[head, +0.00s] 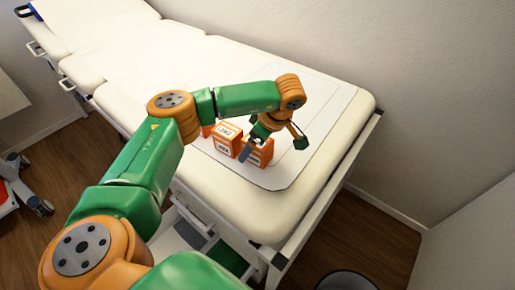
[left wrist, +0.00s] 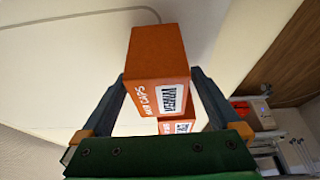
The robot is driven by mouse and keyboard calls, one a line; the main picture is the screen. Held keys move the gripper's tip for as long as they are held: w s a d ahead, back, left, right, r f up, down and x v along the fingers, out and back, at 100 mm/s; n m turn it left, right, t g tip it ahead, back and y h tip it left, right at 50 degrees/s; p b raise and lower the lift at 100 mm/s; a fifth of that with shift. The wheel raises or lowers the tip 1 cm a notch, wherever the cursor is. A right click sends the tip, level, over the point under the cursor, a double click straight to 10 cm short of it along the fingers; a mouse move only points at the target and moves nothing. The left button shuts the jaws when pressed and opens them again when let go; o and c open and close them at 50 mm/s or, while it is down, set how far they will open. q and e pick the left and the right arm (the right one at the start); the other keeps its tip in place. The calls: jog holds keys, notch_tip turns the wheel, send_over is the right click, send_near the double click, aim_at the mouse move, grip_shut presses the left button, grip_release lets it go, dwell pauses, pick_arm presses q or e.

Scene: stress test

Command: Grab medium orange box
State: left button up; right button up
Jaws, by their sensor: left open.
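Orange boxes with white labels stand close together on the couch. In the head view one box (head: 228,140) stands left of my left gripper (head: 272,149), another (head: 262,153) is partly hidden under it, and a third (head: 207,130) shows only in part behind my arm. In the left wrist view an orange box (left wrist: 158,52) lies between the two open fingers (left wrist: 160,78), with no clear grip on it. A second orange box (left wrist: 178,126) shows behind it. I cannot tell for sure which one is the medium box. My right gripper is not in view.
The boxes stand on a pale sheet (head: 312,95) on a cream padded couch (head: 245,212). The sheet is clear right of and behind the gripper. A wall (head: 420,90) runs along the couch's far side. A round dark bin (head: 347,281) stands on the floor in front.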

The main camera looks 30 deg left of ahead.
pick_arm(q)
jog(key=shift+a+f, duration=0.15)
jog(key=shift+f, duration=0.2)
jog(key=c, duration=1.4)
jog(key=shift+r, duration=0.15)
jog(key=shift+c, duration=0.2)
